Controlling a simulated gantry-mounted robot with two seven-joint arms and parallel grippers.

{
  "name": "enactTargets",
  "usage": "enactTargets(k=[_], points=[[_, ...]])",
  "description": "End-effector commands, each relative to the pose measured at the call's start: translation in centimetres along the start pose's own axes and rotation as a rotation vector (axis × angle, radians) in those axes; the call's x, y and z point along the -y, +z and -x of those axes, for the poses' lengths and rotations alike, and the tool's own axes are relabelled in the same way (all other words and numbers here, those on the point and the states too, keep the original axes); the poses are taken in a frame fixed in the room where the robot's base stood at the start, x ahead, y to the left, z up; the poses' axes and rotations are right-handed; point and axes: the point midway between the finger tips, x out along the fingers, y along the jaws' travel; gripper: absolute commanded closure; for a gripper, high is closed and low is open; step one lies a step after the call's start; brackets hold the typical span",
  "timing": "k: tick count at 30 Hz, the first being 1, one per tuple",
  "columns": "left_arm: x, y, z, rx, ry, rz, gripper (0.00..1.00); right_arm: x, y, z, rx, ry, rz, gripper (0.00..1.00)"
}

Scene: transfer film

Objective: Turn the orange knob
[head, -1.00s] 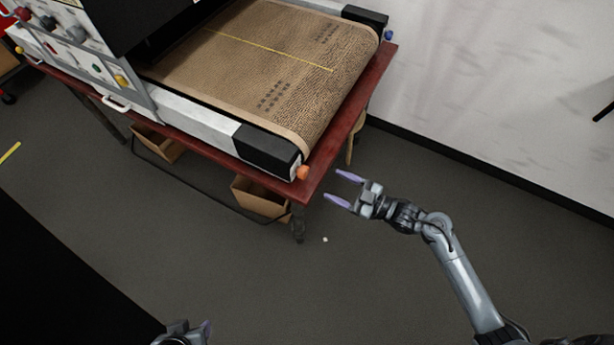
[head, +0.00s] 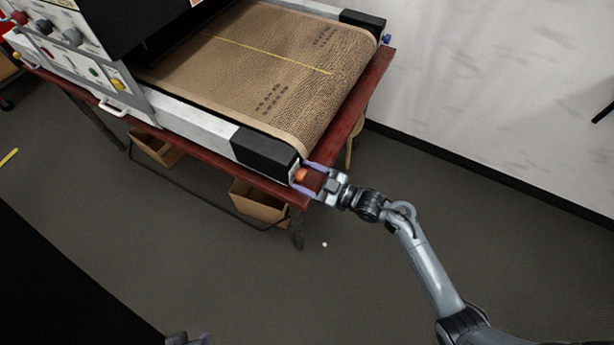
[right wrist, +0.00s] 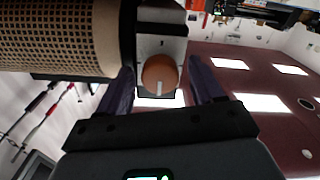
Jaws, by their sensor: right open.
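The orange knob (head: 300,175) sits on the near right end of the conveyor machine, at the black end block (head: 264,157). My right gripper (head: 308,180) is open, with its purple fingers on either side of the knob. In the right wrist view the knob (right wrist: 160,74) is round with a pale mark at its lower edge, and it lies between the two fingertips. Gaps show between the knob and the fingers there. My left gripper (head: 188,338) shows only in part at the bottom edge, and its jaws cannot be made out.
The machine's brown mesh belt (head: 270,70) rests above a dark red table (head: 352,115). Cardboard boxes (head: 258,203) stand below the table. A control panel (head: 75,50) with several knobs is at the far left.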

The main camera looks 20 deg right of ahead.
Motion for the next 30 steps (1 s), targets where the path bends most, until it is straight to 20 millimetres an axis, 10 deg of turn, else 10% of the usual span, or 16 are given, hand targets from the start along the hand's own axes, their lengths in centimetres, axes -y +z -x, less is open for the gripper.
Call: enactTargets(k=[14, 30], points=[[-0.3, -0.1, 0.0, -0.002, 0.010, 0.013, 0.57, 0.0, 0.0, 0.0, 0.000, 0.000, -0.001, 0.89], [0.0, -0.9, 2.6, -0.001, 0.003, 0.004, 0.57, -0.1, -0.4, 0.1, 0.002, 0.000, -0.174, 0.89]])
